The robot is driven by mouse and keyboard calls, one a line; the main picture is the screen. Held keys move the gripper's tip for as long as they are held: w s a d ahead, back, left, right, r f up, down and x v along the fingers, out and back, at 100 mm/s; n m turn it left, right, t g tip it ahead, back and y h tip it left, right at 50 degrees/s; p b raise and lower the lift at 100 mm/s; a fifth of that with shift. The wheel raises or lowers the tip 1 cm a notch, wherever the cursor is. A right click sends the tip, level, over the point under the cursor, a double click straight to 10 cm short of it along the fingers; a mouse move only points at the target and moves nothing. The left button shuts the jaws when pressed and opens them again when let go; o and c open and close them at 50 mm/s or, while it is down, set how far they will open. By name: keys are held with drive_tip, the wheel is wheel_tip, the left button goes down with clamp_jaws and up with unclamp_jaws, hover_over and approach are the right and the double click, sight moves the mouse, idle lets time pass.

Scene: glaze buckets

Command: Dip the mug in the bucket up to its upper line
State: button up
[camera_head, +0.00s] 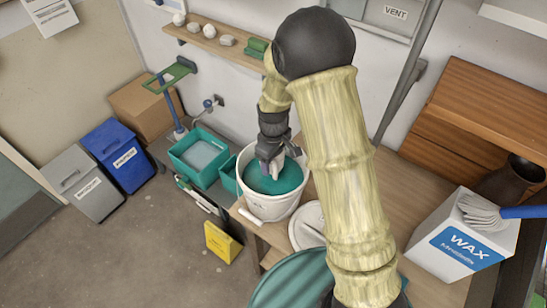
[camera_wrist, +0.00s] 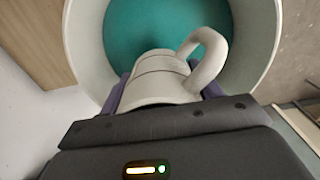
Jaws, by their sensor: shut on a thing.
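A white bucket (camera_head: 268,210) holds teal glaze (camera_head: 288,178); its pale rim and wall (camera_wrist: 82,45) surround the wrist view, with the glaze (camera_wrist: 150,22) inside. My gripper (camera_head: 272,163) points down over the bucket's mouth. It is shut on a light grey mug (camera_wrist: 158,82), whose looped handle (camera_wrist: 208,62) sticks out to the right in the wrist view. Thin dark lines run around the mug's body. The mug's far end is toward the glaze; I cannot tell whether it touches the surface. In the head view the mug is mostly hidden by my gripper.
The bucket stands on a wooden bench (camera_head: 425,190). A white round lid (camera_head: 308,222) lies close by on its right. A teal basin (camera_head: 198,160) is at left. A wall shelf (camera_head: 215,42) is behind.

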drive_tip(key=shift+f+b, duration=0.55)
drive_tip(key=shift+f, duration=0.5)
drive_tip(key=shift+f+b, duration=1.85)
drive_tip(key=shift+f, duration=0.8)
drive_tip(key=shift+f+b, duration=0.8)
drive_tip(key=shift+f, duration=0.3)
drive_tip(key=shift+f, duration=0.15)
drive_tip(key=shift+r+p, duration=3.2)
drive_tip(key=shift+r, duration=1.15)
drive_tip(key=shift+r, duration=0.1)
